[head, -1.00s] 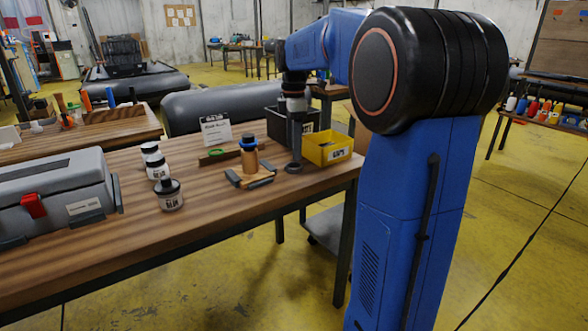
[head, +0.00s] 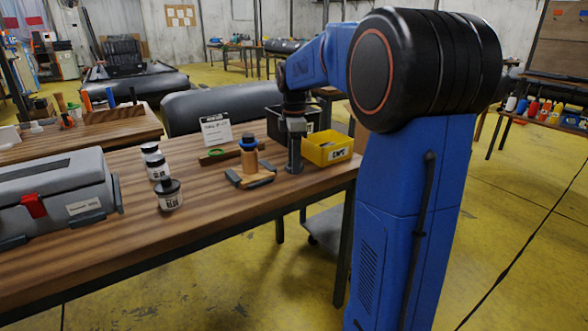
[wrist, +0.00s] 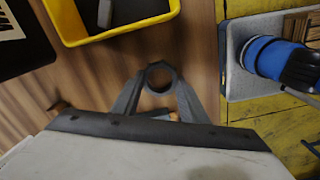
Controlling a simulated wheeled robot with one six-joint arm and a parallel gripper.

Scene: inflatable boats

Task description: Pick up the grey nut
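The grey nut (wrist: 158,65) is a dark ring on the wooden table, seen between the fingertips in the wrist view. My gripper (wrist: 158,80) has its two fingers apart, one on each side of the nut, very close to it or touching. I cannot tell whether they press on it. In the head view my gripper (head: 294,166) points straight down at table level, left of the yellow bin, and the nut is mostly hidden by the fingers.
The yellow bin (head: 316,158) is close by on the right, with a black bin (head: 277,127) behind. A wooden post with a blue ring (head: 249,157) stands on a small base to the left. Glue jars (head: 169,195) and a grey toolbox (head: 55,195) are farther left.

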